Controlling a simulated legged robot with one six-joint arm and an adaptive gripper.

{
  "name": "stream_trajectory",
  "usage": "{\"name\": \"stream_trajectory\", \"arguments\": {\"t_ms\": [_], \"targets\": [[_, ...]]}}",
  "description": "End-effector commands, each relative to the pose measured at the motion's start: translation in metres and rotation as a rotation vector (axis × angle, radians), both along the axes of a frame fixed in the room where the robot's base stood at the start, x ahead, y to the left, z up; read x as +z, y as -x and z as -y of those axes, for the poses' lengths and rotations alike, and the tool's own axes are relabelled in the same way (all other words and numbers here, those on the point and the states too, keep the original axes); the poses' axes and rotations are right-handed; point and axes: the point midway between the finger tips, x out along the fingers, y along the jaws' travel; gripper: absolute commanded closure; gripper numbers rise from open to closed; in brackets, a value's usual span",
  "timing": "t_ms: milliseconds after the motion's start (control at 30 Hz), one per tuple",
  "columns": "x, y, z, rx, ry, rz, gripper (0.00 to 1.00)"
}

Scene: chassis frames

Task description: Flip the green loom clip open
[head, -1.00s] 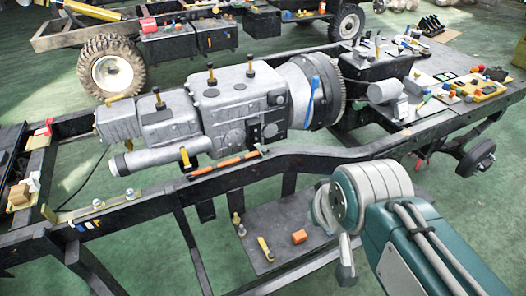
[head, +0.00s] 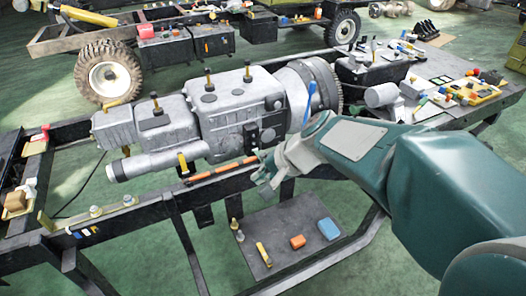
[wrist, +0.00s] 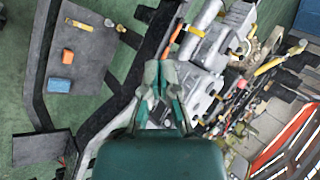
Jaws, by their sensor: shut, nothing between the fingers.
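I cannot make out the green loom clip for certain in either view; it may be too small or hidden behind my arm. My gripper (head: 266,174) is at the near chassis rail (head: 330,160), beside the right end of an orange bar (head: 223,170). It appears empty. In the wrist view my gripper (wrist: 159,72) has its fingers together, with the rail and the orange bar (wrist: 176,32) just beyond the tips. Whether the fingers touch the rail cannot be told.
A grey gearbox (head: 235,110) with a blue-handled tool (head: 309,102) sits behind the rail. A low shelf (head: 275,225) holds an orange block (head: 297,242), a blue block (head: 328,229) and a yellow tool (head: 263,254). Small coloured clips (head: 83,232) lie on the left rail.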

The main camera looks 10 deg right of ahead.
Motion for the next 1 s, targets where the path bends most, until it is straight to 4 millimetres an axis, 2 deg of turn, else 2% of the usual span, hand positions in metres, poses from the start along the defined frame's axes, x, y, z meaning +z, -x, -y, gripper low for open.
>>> {"name": "stream_trajectory", "arguments": {"t_ms": [467, 767, 1000], "targets": [[-0.042, -0.095, 0.005, -0.324, -0.355, -0.139, 1.00], [-0.084, -0.151, 0.024, -0.559, -0.556, -0.214, 1.00], [-0.127, -0.190, 0.049, -0.763, -0.702, -0.267, 1.00]]}}
